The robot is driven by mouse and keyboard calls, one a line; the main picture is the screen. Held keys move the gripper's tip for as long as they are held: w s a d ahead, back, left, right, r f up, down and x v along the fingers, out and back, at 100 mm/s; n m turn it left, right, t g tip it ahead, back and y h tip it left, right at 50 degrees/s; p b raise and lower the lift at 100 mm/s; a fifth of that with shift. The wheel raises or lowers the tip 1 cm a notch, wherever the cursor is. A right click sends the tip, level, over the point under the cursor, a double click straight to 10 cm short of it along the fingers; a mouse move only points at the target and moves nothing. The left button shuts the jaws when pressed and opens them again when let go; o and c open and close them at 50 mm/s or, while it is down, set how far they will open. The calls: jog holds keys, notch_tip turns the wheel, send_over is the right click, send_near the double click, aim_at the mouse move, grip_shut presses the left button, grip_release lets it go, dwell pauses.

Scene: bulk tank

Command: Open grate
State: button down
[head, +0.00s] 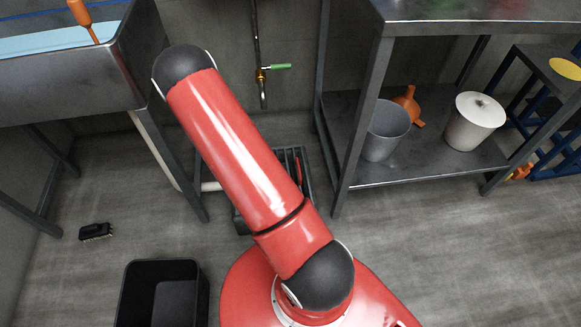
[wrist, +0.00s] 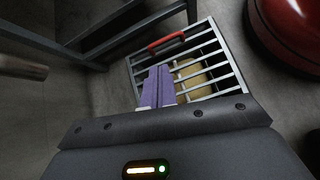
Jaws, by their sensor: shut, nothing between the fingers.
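The grate (wrist: 208,60) is a rectangular frame of pale metal bars in the floor, with a red handle (wrist: 166,43) at one end. It appears to lie flat, and something tan shows beneath its bars. In the head view, the grate (head: 291,158) is mostly hidden behind my red arm; a bit of its red handle (head: 298,170) shows. My gripper (wrist: 159,69) has purple fingers, shut together and empty. In the wrist view they overlap the grate's near left part, with the handle beyond their tips. I cannot tell whether they touch the bars. The head view hides my gripper.
A metal table (head: 420,165) with a low shelf stands right of the grate, holding a grey bucket (head: 386,132) and a white lidded pot (head: 471,121). A sink (head: 95,85) stands left. A black bin (head: 162,268) and a brush (head: 95,231) are on the floor.

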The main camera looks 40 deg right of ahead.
aim_at(291, 172)
jog(key=d+f, duration=0.1)
jog(key=f, duration=0.2)
jog(key=s+f+n+h, duration=0.1)
jog(key=f, duration=0.2)
jog(key=d+f+n, duration=0.1)
jog(key=f, duration=0.2)
jog(key=shift+s+d+f+g+h, duration=0.2)
jog(key=shift+d+f+g+h, duration=0.1)
jog(key=shift+f+g+h, duration=0.1)
jog(key=shift+s+d+f+n, duration=0.1)
jog(key=shift+d+f+n, duration=0.1)
jog(key=shift+f+n, duration=0.1)
jog(key=x, duration=0.9)
jog(key=shift+s+d, duration=0.1)
jog(key=shift+d, duration=0.15)
jog(key=shift+r, duration=0.1)
jog(key=shift+w+a+r+g+h+b, duration=0.1)
jog(key=shift+a+r+g+h+b, duration=0.2)
jog(key=shift+r, duration=0.4)
jog(key=shift+w+a+r+g+h+b, duration=0.15)
jog(key=shift+r+h+b, duration=0.15)
jog(key=shift+r+h, duration=0.3)
jog(key=w+a+r+g+h+b, duration=0.2)
jog(key=a+r, duration=0.3)
jog(key=r, duration=0.5)
jog(key=shift+w+h+b, duration=0.5)
jog(key=shift+w+h, duration=0.15)
jog(key=shift+h, duration=0.15)
jog(key=shift+a, duration=0.15)
